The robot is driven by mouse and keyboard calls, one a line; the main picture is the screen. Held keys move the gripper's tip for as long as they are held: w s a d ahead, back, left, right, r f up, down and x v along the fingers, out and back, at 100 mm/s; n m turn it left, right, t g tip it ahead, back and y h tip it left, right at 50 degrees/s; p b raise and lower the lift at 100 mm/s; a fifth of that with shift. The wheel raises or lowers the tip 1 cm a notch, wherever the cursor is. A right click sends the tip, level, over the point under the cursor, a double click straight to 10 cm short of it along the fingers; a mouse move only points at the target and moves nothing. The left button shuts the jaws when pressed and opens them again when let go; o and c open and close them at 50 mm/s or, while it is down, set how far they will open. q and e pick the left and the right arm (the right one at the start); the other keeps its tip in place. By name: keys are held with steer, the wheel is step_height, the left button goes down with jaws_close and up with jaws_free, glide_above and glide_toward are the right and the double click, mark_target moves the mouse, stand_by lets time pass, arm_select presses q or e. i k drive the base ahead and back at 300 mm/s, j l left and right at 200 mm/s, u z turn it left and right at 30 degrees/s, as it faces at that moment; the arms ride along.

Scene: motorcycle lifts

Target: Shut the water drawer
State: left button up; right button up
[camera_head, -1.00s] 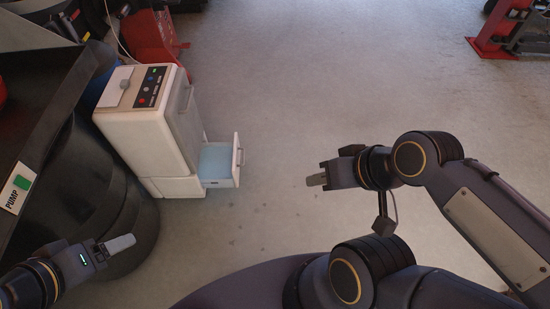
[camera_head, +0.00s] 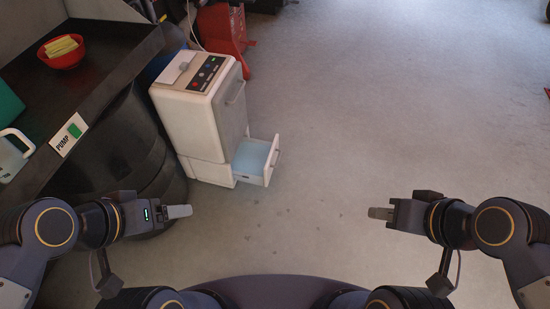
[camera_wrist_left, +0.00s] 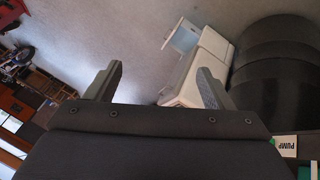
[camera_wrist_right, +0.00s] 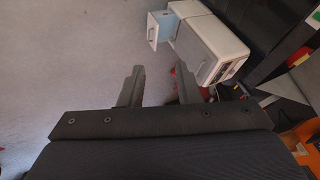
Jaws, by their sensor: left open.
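The water drawer (camera_head: 256,161) sticks out from the lower right of a white dehumidifier-like machine (camera_head: 203,118). It is pulled open, with light blue inside and a handle on its front. It also shows in the left wrist view (camera_wrist_left: 184,37) and in the right wrist view (camera_wrist_right: 158,29). My left gripper (camera_head: 182,212) is in front of the machine, below and left of the drawer, open and empty. My right gripper (camera_head: 378,213) is well right of the drawer, apart from it; its fingers stand apart in the right wrist view (camera_wrist_right: 160,88), with nothing between them.
A black workbench (camera_head: 100,82) with a red bowl (camera_head: 62,52) and a PUMP sign (camera_head: 69,134) stands at the left. A black barrel-like body (camera_head: 130,150) is beneath it, beside the machine. A red stand (camera_head: 223,30) is behind. The floor to the right is clear.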

mark_target(253, 163)
steer(key=i+l, duration=0.1)
steer(key=i, duration=0.25)
steer(key=i+l, duration=0.1)
steer(key=i, duration=0.25)
steer(key=i+l+u, duration=0.1)
steer(key=i+u, duration=0.15)
steer(key=u, duration=0.15)
steer(key=i+l+u, duration=0.15)
steer(key=u, duration=0.2)
steer(key=i+l+u, duration=0.25)
steer(key=u, duration=0.15)
